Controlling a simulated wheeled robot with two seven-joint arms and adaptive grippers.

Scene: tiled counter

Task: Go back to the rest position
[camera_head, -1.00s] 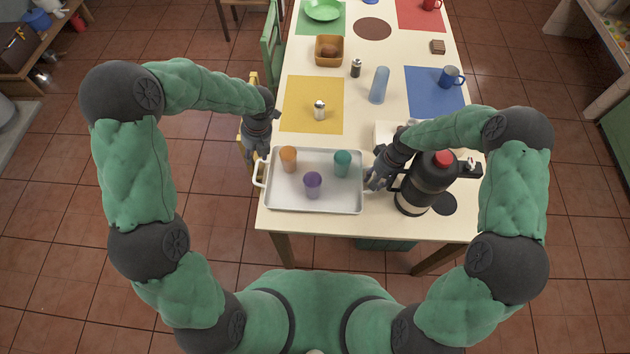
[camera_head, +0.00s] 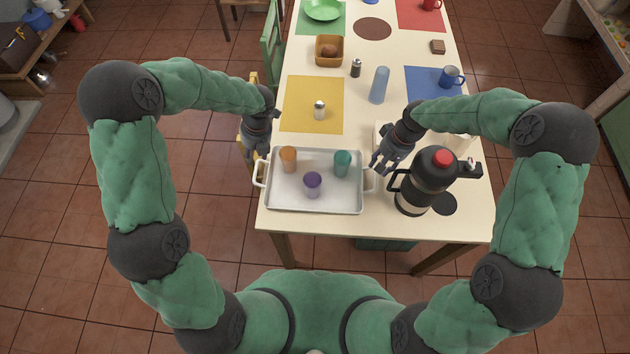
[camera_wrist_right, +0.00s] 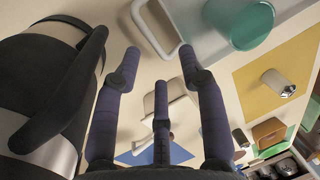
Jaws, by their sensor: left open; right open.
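My left gripper (camera_head: 256,155) is open and empty at the table's left edge, just beside the left handle of a white tray (camera_head: 270,200). My right gripper (camera_head: 382,167) is open and empty above the table, close to the tray's right handle and the dark coffee pot. In the right wrist view its spread fingers (camera_wrist_right: 158,65) show with nothing between them. The tray stands on the table and holds an orange cup (camera_head: 288,158), a purple cup (camera_head: 313,183) and a teal cup (camera_head: 342,163). The teal cup also shows in the right wrist view (camera_wrist_right: 245,22).
A dark coffee pot with a red top (camera_head: 430,178) stands right of the tray, very near my right gripper. Behind are a yellow mat (camera_head: 300,92) with a shaker (camera_head: 319,110), a blue bottle (camera_head: 379,85) and a blue mug (camera_head: 450,77). A chair stands at left (camera_head: 271,50).

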